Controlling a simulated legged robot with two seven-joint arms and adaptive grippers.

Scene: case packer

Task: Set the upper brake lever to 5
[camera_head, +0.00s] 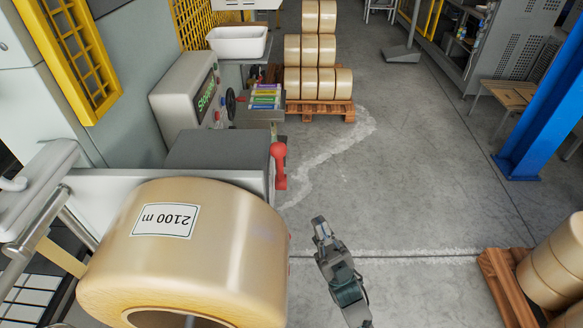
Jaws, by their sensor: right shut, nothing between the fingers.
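A red lever with a round knob (279,165) stands upright at the right end of the grey machine housing, just above the large tape roll. It looks like the upper brake lever. Its scale or numbers cannot be read from here. My right gripper (320,225) is shut and empty, over the open floor below and to the right of the lever, apart from it. My left gripper is not in view.
A large tan tape roll (215,240) labelled 2100 m fills the lower left beside the lever. A grey control box (188,92) and white bin (237,42) stand behind. Pallets of rolls stand at the back (325,107) and lower right (497,275). Floor between is clear.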

